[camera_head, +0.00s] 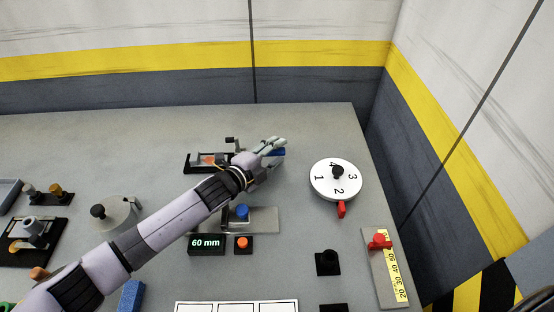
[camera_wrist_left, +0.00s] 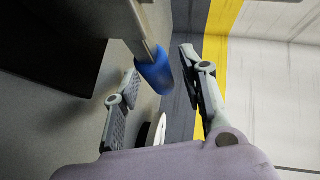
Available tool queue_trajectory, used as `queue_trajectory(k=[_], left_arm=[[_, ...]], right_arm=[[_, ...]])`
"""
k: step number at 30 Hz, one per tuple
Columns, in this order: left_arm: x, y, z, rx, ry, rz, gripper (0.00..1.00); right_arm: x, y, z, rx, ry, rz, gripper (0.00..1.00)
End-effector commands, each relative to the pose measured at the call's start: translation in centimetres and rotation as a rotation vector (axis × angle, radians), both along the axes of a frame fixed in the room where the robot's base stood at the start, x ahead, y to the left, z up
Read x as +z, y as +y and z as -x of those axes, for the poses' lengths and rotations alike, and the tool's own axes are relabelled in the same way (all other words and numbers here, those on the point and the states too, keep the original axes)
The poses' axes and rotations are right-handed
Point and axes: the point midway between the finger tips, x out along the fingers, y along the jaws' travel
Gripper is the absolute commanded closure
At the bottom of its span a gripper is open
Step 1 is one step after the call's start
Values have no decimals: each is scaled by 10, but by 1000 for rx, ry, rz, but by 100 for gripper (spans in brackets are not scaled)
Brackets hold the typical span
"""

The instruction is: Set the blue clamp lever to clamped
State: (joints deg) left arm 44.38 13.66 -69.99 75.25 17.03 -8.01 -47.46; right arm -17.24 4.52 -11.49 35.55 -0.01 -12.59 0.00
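The blue clamp lever's handle (camera_head: 277,152) sticks out to the right of a dark clamp fixture (camera_head: 193,168) at the back middle of the table. In the left wrist view the blue handle (camera_wrist_left: 153,70) sits on a metal arm. My left gripper (camera_head: 272,144) is at the handle in the head view, partly covering it. In the left wrist view its two fingers (camera_wrist_left: 158,97) are spread wide, with the handle's end between or just beyond them. I see a gap on both sides of the handle. My right gripper is not in view.
A white numbered dial (camera_head: 323,187) with a red pointer is to the right. A 60 mm display (camera_head: 206,244), an orange button (camera_head: 243,243) and a blue knob (camera_head: 242,212) lie under or near my forearm. A yellow scale with a red slider (camera_head: 379,242) is at the right edge.

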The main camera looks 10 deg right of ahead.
Motion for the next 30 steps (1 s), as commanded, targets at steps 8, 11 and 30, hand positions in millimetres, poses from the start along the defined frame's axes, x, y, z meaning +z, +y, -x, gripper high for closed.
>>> queue_trajectory(k=[8,11,30], left_arm=[[-2,-7,-6,0,0,-1,61],[-1,-7,-5,0,1,-1,61],[-2,-7,-5,0,1,-1,99]], right_arm=[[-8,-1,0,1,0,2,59],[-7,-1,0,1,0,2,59],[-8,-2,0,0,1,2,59]])
